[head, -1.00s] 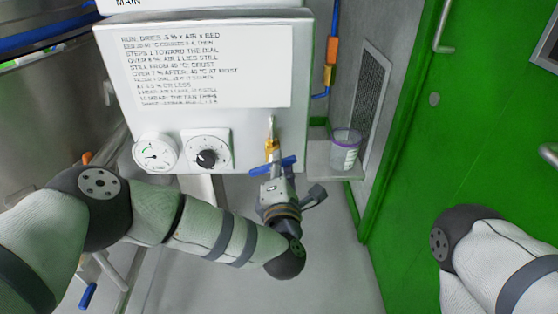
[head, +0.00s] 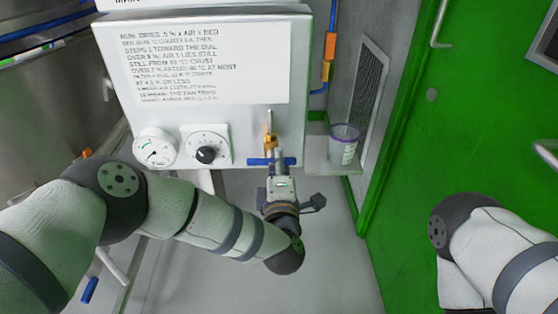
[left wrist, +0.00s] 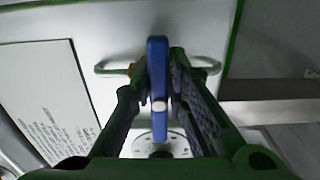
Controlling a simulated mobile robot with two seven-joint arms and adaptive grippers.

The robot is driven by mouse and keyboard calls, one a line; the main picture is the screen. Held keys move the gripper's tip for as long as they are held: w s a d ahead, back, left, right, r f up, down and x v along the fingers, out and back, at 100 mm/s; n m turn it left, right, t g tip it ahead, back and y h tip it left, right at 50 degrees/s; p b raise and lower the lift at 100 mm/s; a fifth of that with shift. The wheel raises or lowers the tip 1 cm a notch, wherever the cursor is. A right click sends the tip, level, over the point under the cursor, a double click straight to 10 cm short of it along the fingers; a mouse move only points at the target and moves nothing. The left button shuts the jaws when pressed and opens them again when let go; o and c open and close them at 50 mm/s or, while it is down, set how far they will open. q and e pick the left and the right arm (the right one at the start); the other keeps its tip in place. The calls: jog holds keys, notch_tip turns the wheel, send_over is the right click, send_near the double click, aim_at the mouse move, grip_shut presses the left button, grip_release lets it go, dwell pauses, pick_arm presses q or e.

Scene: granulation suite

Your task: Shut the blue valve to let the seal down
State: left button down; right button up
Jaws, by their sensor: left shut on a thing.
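The blue valve handle (head: 259,162) is on a brass valve body (head: 270,142) at the front of the white cabinet, on the vertical pipe below the notice. In the head view the handle lies level, crosswise to the pipe. My left gripper (head: 278,166) reaches it from below and is shut on it, partly hiding its middle. In the left wrist view the blue handle (left wrist: 158,75) stands upright in the picture between the two fingers of my left gripper (left wrist: 160,78). My right gripper is out of view; only part of my right arm shows.
Left of the valve are a gauge (head: 155,147) and a black-knobbed dial (head: 206,146) on the cabinet (head: 240,115). A clear cup with a purple rim (head: 343,145) stands on a small shelf close on the right. A green door (head: 430,150) is farther right.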

pick_arm(q)
jog(key=shift+w+a+r, duration=0.1)
jog(key=shift+w+r, duration=0.05)
jog(key=shift+r, duration=0.1)
jog(key=c, duration=1.7)
grip_release()
jog(key=shift+o, duration=0.8)
jog(key=shift+f, duration=0.1)
jog(key=s, duration=1.2)
jog(key=shift+s, duration=0.1)
